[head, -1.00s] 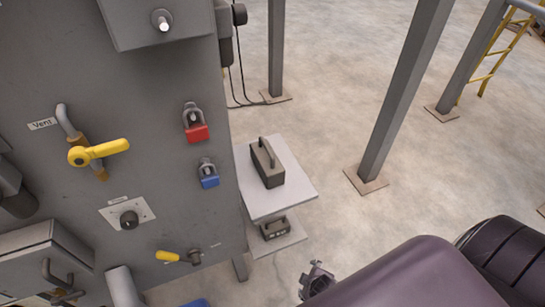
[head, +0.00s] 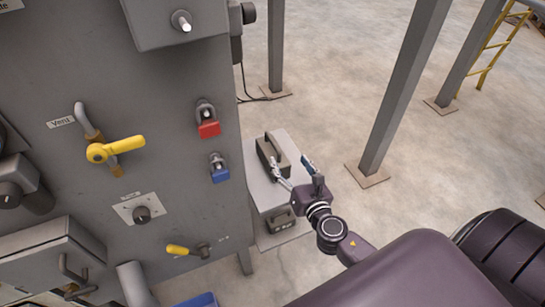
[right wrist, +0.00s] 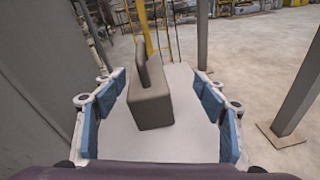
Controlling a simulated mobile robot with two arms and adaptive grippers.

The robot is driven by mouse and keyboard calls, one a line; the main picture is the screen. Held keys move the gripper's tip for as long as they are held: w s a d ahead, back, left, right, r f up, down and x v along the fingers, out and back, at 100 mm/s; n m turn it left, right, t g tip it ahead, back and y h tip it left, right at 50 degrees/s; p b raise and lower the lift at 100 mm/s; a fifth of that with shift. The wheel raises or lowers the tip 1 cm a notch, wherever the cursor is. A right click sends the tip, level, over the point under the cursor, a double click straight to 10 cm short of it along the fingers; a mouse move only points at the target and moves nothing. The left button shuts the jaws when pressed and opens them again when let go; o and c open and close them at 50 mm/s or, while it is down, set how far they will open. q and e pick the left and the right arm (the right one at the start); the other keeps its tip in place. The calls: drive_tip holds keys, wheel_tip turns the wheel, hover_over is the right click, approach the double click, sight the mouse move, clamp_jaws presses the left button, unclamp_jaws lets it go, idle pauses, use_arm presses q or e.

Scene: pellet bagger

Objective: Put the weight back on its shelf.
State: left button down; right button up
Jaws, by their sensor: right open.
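A dark grey block weight with a handle on top (head: 268,150) stands upright on the pale upper shelf (head: 257,190) beside the machine. A second weight with a label on its front (head: 281,220) sits on the lower shelf (head: 268,241). My right gripper (head: 291,165) is open at the near side of the upper weight. In the right wrist view, the blue-padded fingers (right wrist: 159,85) are spread wide, with the upper weight (right wrist: 150,102) ahead between them, nearer the left finger. No contact with it shows. My left gripper is out of view.
The grey machine panel (head: 60,190) stands close on the left, with a yellow vent handle (head: 115,149), a red padlock (head: 209,129) and a blue padlock (head: 220,175) sticking out. A grey post (head: 405,85) rises right of the shelf. The floor between is clear.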

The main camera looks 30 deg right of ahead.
sight(273, 151)
drive_tip(key=n, duration=0.1)
drive_tip(key=a+f+n+y, duration=0.1)
drive_tip(key=n, duration=0.1)
drive_tip(key=shift+w+a+n, duration=0.1)
drive_tip(key=shift+w+n, duration=0.2)
drive_tip(key=shift+w, duration=0.1)
drive_tip(key=shift+w+a+f+p, duration=0.1)
drive_tip(key=shift+w+f+p, duration=0.15)
drive_tip(key=shift+w, duration=1.7)
drive_tip(key=shift+w+f+p, duration=0.15)
drive_tip(key=shift+w+f, duration=0.1)
drive_tip(key=shift+w, duration=1.7)
clamp_jaws()
drive_tip(key=shift+w+r, duration=0.1)
drive_tip(key=shift+r, duration=0.15)
